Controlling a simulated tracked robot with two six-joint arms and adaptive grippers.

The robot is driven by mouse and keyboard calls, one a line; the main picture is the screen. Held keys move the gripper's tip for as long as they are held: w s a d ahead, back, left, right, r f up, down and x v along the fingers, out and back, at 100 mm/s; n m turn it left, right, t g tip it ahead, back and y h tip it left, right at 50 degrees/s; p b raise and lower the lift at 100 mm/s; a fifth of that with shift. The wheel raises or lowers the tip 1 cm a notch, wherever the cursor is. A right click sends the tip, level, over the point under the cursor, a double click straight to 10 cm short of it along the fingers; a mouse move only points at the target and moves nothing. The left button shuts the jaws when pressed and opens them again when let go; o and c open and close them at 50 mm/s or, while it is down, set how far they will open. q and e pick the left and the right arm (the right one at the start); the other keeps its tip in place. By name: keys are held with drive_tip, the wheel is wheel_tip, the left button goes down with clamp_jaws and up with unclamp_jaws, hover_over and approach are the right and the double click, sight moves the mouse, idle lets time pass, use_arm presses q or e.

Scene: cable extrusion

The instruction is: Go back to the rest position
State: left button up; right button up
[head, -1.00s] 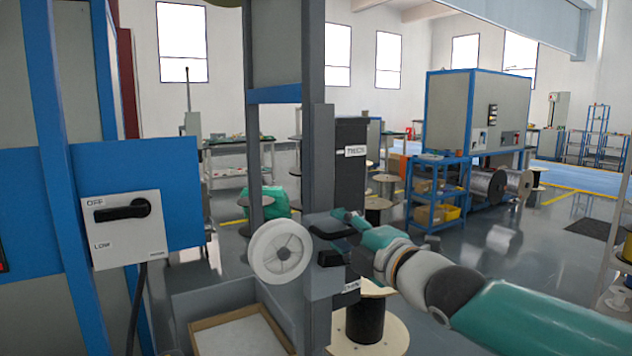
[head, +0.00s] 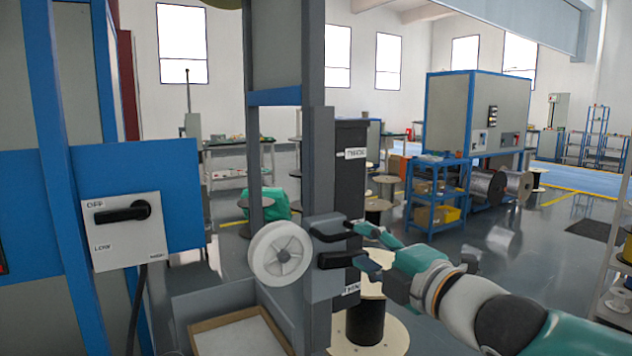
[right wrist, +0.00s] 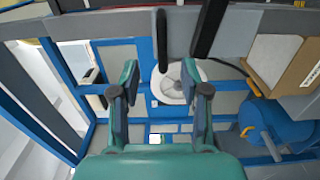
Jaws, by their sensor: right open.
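My right gripper (head: 374,248) is open and empty in the head view, just right of a grey post. Its fingertips are close to two black handles, an upper one (head: 335,230) and a lower one (head: 341,259); whether they touch is hard to tell. In the right wrist view my right gripper (right wrist: 160,95) shows its two fingers spread apart, with nothing between them. Two dark bars, probably these handles, show above the fingers there. My left gripper is in neither view.
A white spool (head: 280,253) sits left of the grey post (head: 319,180). A switch box (head: 124,230) with a black lever is on the blue panel at left. A black reel with pale flanges (head: 366,322) stands below my right arm. Open floor lies beyond, to the right.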

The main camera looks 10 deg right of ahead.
drive_tip(key=shift+v, duration=0.8)
drive_tip(key=shift+d, duration=0.1)
